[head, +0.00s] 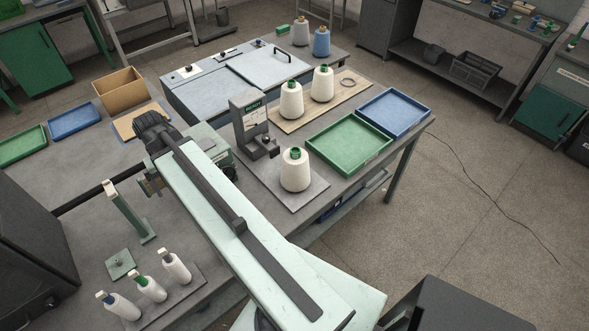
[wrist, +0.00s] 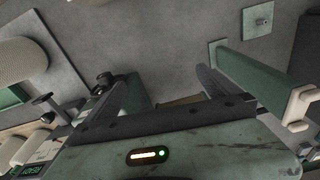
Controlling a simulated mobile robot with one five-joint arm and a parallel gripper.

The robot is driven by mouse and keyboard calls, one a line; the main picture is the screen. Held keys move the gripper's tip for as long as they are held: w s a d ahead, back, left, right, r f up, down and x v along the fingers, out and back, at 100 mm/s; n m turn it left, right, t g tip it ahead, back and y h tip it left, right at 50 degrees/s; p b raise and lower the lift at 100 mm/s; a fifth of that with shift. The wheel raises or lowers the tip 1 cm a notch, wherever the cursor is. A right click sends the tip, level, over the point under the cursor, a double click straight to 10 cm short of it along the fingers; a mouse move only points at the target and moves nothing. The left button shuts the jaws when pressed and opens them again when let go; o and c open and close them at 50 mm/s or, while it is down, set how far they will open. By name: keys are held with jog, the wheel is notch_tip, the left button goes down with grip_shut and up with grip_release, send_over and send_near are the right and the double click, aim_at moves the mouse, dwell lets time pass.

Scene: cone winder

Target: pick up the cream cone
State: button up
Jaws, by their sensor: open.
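A cream cone (head: 296,170) with a green tip stands upright on a grey mat, right of my arm in the head view. It appears large and cut off at the upper left of the wrist view (wrist: 22,60). Two similar cream cones (head: 291,100) (head: 322,84) stand on a wooden board farther back. My gripper (wrist: 165,92) is open, its fingers apart with nothing between them. In the wrist view the near cone lies left of the fingers, clear of them.
A dark gauge stand (head: 249,125) is beside the near cone. A green tray (head: 349,145) and blue tray (head: 394,111) lie to its right. A green post (head: 130,210) stands left of my arm, with small bobbins (head: 150,289) nearer. A cardboard box (head: 119,91) is behind.

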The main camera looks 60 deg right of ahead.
jog(key=s+d+m, duration=0.3)
jog(key=d, duration=0.6)
jog(key=s+d+m, duration=0.2)
jog(key=s+d, duration=0.2)
jog(key=d, duration=0.4)
jog(key=m, duration=0.6)
send_over(295, 157)
jog(key=w+d, duration=0.1)
jog(key=d, duration=0.2)
jog(key=shift+w+a+g, duration=0.1)
jog(key=shift+g, duration=0.2)
notch_tip(295, 157, down, 3)
jog(key=b, duration=0.3)
jog(key=shift+a, duration=0.1)
jog(key=shift+r, duration=0.1)
jog(key=f+b, duration=0.3)
jog(key=a+f+b, duration=0.1)
jog(key=f+b, duration=0.1)
jog(key=shift+f, duration=0.2)
jog(key=shift+r, duration=0.2)
jog(key=c, duration=1.5)
jog(key=shift+r, duration=0.1)
